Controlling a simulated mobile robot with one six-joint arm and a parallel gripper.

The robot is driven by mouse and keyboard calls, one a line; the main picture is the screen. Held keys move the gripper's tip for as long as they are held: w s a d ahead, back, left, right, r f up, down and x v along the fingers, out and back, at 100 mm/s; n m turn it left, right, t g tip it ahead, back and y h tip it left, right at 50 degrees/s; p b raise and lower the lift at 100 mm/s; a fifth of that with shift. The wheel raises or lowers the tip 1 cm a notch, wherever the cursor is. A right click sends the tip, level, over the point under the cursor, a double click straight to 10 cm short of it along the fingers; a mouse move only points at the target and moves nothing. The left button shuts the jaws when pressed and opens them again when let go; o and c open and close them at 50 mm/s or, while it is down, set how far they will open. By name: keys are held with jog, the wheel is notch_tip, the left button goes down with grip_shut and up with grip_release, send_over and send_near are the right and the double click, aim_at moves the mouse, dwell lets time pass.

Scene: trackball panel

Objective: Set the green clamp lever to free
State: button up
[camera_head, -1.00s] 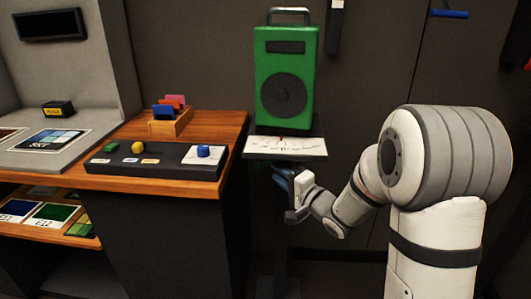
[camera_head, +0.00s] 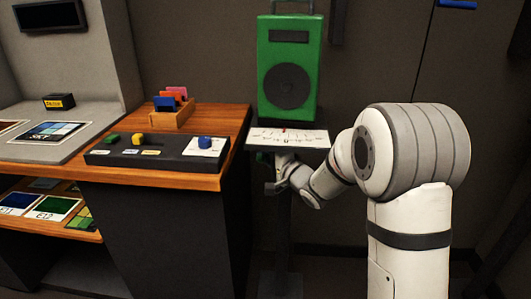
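A small green piece (camera_head: 262,157), which looks like the clamp lever, shows just under the left part of the small shelf that carries the green speaker. Most of it is hidden, so its setting cannot be read. My gripper (camera_head: 274,187) is under the same shelf, just below and right of the green piece, beside the dark stand post. Its fingers are small and dark against the post. I cannot tell whether they are open or touch anything.
The green speaker (camera_head: 287,70) stands on the shelf behind a white scale card (camera_head: 290,138). Left is a wooden desk (camera_head: 235,122) with a black control panel (camera_head: 150,158) and a card holder (camera_head: 172,117). The dark post (camera_head: 283,235) stands below the shelf.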

grip_shut()
dwell(0.4)
